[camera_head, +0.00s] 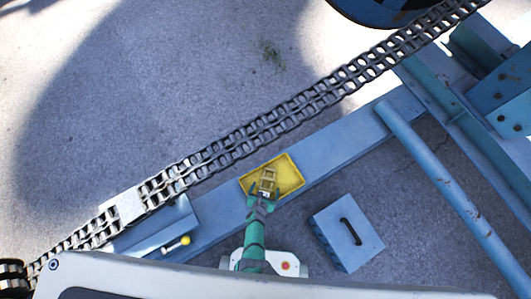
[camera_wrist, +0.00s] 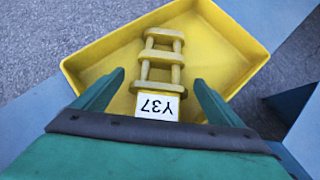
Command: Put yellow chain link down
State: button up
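The yellow chain link (camera_head: 269,178) lies in a shallow yellow tray (camera_head: 290,172) on the blue beam. In the wrist view the chain link (camera_wrist: 162,60) rests on the floor of the tray (camera_wrist: 225,50), with a white label reading Y37 at its near end. My gripper (camera_head: 263,190) is over the near edge of the tray. In the wrist view my gripper (camera_wrist: 155,85) is open, one green finger on each side of the link's labelled end. A gap shows between each finger and the link.
A long metal chain (camera_head: 290,115) runs diagonally behind the tray, with a pale flat piece (camera_head: 131,207) on it. A blue box with a black handle (camera_head: 347,232) stands on the ground at right. A yellow-knobbed lever (camera_head: 185,241) is at left. A blue pipe (camera_head: 440,175) is at right.

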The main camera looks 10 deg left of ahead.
jog(key=shift+s+a+r, duration=0.15)
jog(key=shift+a+r, duration=0.1)
jog(key=shift+r, duration=0.1)
jog(key=s+a+r+n+t, duration=0.1)
jog(key=s+r+n, duration=0.3)
jog(key=s+r, duration=0.3)
jog(key=s+r+n, duration=0.4)
jog(key=s+r, duration=0.1)
jog(key=r, duration=0.5)
jog(key=s+d+r+n+t, duration=0.1)
jog(key=s+r+n, duration=0.1)
jog(key=r+n, duration=0.8)
jog(key=s+d+r+n+t, duration=0.2)
jog(key=r+n, duration=0.8)
jog(key=r, duration=0.7)
jog(key=s+d+r+n+t+y, duration=0.1)
jog(key=s+r+n+t, duration=0.1)
jog(key=r+n, duration=0.7)
notch_tip(320, 180, up, 4)
jog(key=shift+s+d+r+n, duration=0.2)
jog(key=shift+s+d+n, duration=0.15)
jog(key=shift+s+n, duration=0.05)
